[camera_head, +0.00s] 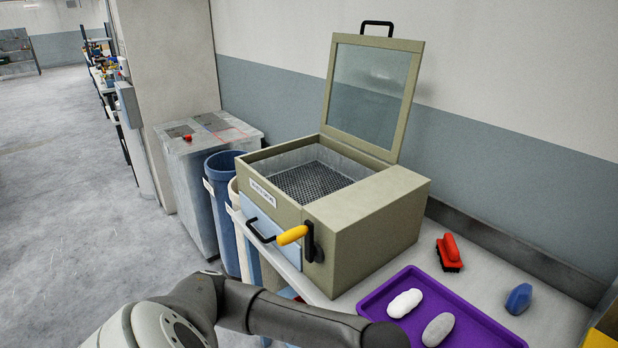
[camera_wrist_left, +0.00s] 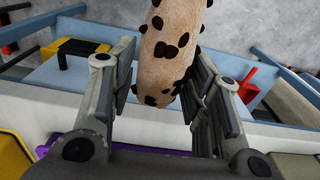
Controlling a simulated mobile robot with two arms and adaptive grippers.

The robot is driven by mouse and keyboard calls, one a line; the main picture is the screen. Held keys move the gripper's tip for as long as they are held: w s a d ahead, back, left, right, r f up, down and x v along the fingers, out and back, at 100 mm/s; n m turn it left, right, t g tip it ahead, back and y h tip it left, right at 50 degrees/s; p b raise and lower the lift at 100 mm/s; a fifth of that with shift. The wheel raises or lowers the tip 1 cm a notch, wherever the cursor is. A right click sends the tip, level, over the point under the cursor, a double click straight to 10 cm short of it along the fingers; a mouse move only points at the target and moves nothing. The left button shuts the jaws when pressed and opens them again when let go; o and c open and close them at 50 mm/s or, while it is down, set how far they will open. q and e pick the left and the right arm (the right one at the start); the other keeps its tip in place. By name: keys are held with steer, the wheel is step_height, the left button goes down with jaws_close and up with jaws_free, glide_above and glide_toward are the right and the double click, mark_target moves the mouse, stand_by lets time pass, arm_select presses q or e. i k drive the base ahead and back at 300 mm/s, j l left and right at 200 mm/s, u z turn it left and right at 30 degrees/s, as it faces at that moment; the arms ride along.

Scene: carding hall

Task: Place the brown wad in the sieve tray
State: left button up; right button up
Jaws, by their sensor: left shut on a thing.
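The brown wad (camera_wrist_left: 171,50) is a light tan, elongated roll with dark brown specks, in the left wrist view. My left gripper (camera_wrist_left: 163,78) is shut on it, with one finger on each side; its far end runs out of the top of the picture. The sieve tray (camera_head: 308,183) is the dark mesh floor inside an olive-beige box in the head view. The box's glazed lid (camera_head: 368,95) stands open, and the mesh looks empty. In the head view my left arm crosses the bottom edge, and its gripper is out of frame. My right gripper is not seen.
A purple tray (camera_head: 478,326) holds a white wad (camera_head: 405,303) and a grey wad (camera_head: 438,329). A red brush (camera_head: 449,252) and a blue object (camera_head: 518,299) lie nearby. Bins (camera_head: 222,205) stand to the left.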

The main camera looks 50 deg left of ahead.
mark_target(305, 191)
steer(key=j, duration=0.5)
steer(key=k+j+z, duration=0.15)
steer(key=j, duration=0.9)
steer(key=k+j+z, duration=0.15)
steer(key=j, duration=0.35)
steer(key=k+j, duration=0.1)
steer(key=j, duration=0.4)
steer(key=k+j+z, duration=0.1)
steer(key=j, duration=0.35)
steer(key=k+j+z, duration=0.1)
steer(key=j, duration=0.4)
steer(key=k+j, duration=0.2)
steer(key=j, duration=0.25)
steer(key=j+z, duration=0.05)
